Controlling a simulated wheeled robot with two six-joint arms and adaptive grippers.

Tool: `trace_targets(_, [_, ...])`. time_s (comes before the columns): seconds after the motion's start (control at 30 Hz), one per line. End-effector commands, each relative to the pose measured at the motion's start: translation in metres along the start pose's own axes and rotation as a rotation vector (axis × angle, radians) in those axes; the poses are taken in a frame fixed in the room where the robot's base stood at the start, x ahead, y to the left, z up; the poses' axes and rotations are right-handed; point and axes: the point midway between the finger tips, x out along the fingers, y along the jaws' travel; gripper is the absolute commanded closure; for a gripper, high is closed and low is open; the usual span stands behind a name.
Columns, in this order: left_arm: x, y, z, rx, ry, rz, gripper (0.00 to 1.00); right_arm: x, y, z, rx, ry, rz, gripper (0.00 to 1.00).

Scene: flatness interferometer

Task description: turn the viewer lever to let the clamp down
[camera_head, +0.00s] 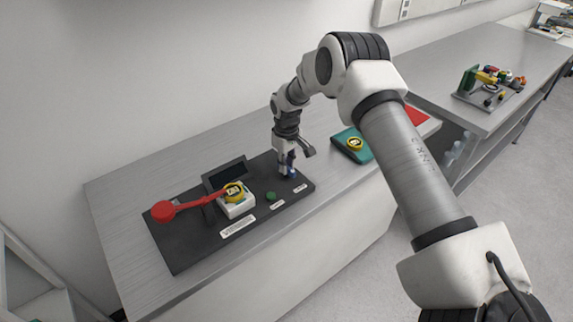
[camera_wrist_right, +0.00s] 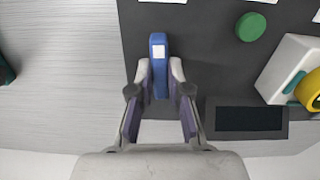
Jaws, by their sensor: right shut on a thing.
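A small blue lever (camera_head: 292,174) sits at the right end of a black base plate (camera_head: 190,252). In the right wrist view the blue lever (camera_wrist_right: 158,40), with a white patch, stands between my fingertips. My right gripper (camera_head: 287,168) is shut on it; it also shows in the wrist view (camera_wrist_right: 159,76). A red arm (camera_head: 195,203) with a round red end (camera_head: 163,211) runs across the plate to a yellow round part (camera_head: 234,191) on a white block (camera_head: 238,209). I cannot tell whether the arm touches the yellow part. My left gripper is out of view.
A dark screen (camera_head: 226,174) stands behind the white block. A green button (camera_head: 271,197) lies left of the blue lever. A teal tray (camera_head: 343,139) with a yellow part (camera_head: 355,144) lies to the right. A second bench (camera_head: 440,75) holds a colourful fixture (camera_head: 490,85).

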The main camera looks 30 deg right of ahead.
Motion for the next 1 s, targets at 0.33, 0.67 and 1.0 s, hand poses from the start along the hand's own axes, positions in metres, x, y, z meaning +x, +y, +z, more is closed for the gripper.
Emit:
trace_targets(0.33, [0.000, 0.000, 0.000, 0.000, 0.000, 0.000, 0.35, 0.001, 0.000, 0.001, 0.051, -0.004, -0.001, 1.00])
trace_targets(0.67, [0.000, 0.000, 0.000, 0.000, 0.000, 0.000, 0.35, 0.001, 0.000, 0.001, 0.050, -0.002, -0.001, 0.58])
trace_targets(1.0, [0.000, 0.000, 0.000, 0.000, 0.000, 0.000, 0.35, -0.049, 0.000, -0.001, 0.049, 0.002, 0.000, 0.58])
